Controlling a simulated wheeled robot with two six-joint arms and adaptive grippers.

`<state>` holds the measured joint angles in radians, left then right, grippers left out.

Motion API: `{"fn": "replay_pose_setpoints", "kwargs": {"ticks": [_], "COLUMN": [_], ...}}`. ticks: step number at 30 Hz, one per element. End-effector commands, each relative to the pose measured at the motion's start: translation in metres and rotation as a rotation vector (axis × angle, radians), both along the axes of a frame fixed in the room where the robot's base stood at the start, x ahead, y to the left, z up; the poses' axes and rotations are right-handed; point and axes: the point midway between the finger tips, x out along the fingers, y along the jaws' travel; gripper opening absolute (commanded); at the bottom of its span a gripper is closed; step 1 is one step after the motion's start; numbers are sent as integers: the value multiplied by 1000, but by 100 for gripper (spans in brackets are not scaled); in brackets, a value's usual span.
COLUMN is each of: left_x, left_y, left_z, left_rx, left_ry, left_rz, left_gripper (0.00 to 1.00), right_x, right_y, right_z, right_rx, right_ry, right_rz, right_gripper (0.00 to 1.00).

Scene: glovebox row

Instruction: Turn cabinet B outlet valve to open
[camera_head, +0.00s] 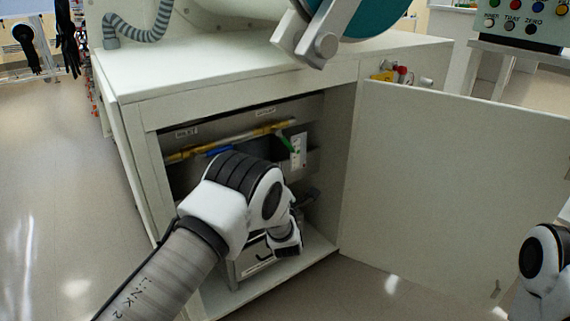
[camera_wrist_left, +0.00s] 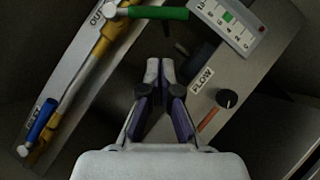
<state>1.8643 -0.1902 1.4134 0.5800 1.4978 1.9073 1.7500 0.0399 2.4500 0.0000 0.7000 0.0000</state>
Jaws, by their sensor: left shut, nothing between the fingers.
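The green valve handle (camera_wrist_left: 155,13) is at the top of the left wrist view, beside a partly cut-off "OUT" label. It slants across the line of the yellow pipe (camera_wrist_left: 85,72) and also shows inside the cabinet in the head view (camera_head: 286,143). A blue handle (camera_wrist_left: 41,120) lies along the pipe's other end. My left gripper (camera_wrist_left: 161,66) is shut and empty, below the green handle in the picture and apart from it. In the head view my left arm hides that gripper. Part of my right arm shows at the right edge; its gripper is out of frame.
The cabinet door (camera_head: 450,180) stands open to the right. A panel marked "FLOW" carries a black knob (camera_wrist_left: 227,98), close right of my left fingers. A white meter (camera_wrist_left: 229,22) with a green display sits above it. The cabinet floor (camera_head: 305,258) forms a low front edge.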

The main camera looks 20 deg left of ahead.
Motion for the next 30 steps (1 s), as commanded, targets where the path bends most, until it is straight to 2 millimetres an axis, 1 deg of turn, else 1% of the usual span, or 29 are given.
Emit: {"fn": "replay_pose_setpoints", "kwargs": {"ticks": [1,2,3,6,9,13,22,30], "left_x": [9,14,21,32,40,43,43,45], "left_y": [5,7,3,-3,-6,-8,-7,4], "left_z": [-1,2,6,16,23,28,28,27], "left_rx": [-2,-1,1,1,1,1,1,-27], "left_ry": [-5,-5,-5,-4,-1,-2,-1,-34], "left_rz": [1,0,-2,-1,0,-1,0,0], "left_gripper": [0,0,0,0,0,0,0,0], "right_x": [0,0,0,0,0,0,0,0], "right_y": [0,0,0,0,0,0,0,0], "right_z": [-10,-12,-16,-23,-26,-27,-26,-32], "right_rx": [0,0,0,0,0,0,0,0], "right_ry": [0,0,0,0,0,0,-1,-1], "right_rz": [0,0,0,0,0,-1,-1,-2], "right_gripper": [0,0,0,0,0,0,0,0]}}
